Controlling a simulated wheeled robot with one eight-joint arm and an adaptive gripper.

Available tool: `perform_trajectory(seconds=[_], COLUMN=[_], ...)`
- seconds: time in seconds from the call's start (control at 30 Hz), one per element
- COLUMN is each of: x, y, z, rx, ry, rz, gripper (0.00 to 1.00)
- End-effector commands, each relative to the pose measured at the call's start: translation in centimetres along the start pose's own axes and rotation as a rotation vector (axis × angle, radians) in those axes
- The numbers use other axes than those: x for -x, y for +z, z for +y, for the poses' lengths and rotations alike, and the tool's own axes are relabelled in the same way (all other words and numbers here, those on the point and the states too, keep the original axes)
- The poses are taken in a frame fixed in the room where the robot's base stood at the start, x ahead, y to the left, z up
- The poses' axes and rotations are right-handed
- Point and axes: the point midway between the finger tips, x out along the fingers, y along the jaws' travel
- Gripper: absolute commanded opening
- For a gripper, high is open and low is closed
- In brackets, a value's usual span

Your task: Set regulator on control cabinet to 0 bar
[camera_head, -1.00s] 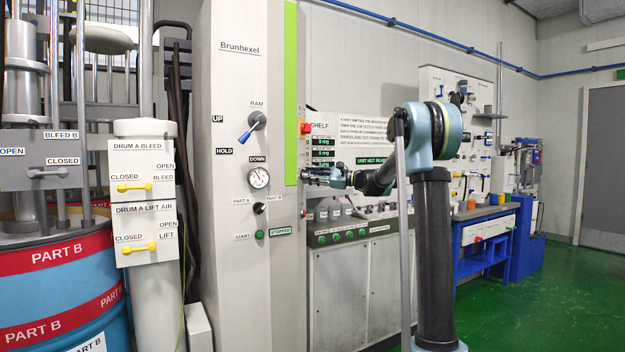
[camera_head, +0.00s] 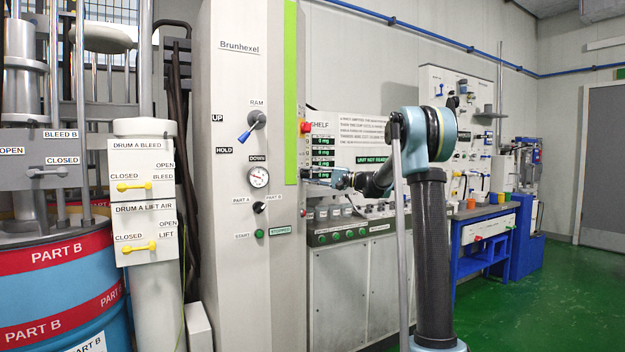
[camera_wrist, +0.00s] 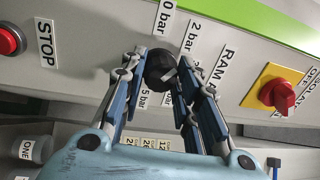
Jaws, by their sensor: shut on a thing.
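The regulator is a black knob (camera_wrist: 165,70) on the side panel of the control cabinet (camera_head: 240,90) in the wrist view. Labels stand around it: "0 bar" above, "2 bar" to the upper right, and others ending in "bar" below, partly hidden by my fingers. A pale mark shows on the knob, but I cannot tell clearly which label it points at. My gripper (camera_wrist: 165,66) has a blue finger on each side of the knob and is shut on it. In the head view my gripper (camera_head: 316,177) reaches the cabinet's right side; the knob is hidden there.
A red STOP button (camera_wrist: 10,40) and a red rotary switch on a yellow plate (camera_wrist: 275,92) flank the knob. A round gauge (camera_head: 258,177) and a blue RAM lever (camera_head: 248,129) are on the cabinet front. Green floor (camera_head: 520,300) is open at right.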

Motion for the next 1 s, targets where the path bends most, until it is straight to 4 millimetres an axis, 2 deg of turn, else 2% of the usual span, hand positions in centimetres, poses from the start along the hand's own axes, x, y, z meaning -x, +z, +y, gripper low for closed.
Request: perform_trajectory(seconds=[0.6, 1.0], x=[0.12, 0.10], y=[0.00, -0.14], z=[0.50, 0.65], rx=[0.575, 0.846], ry=[0.006, 0.007], rz=[-0.064, -0.092], gripper=[0.06, 0.07])
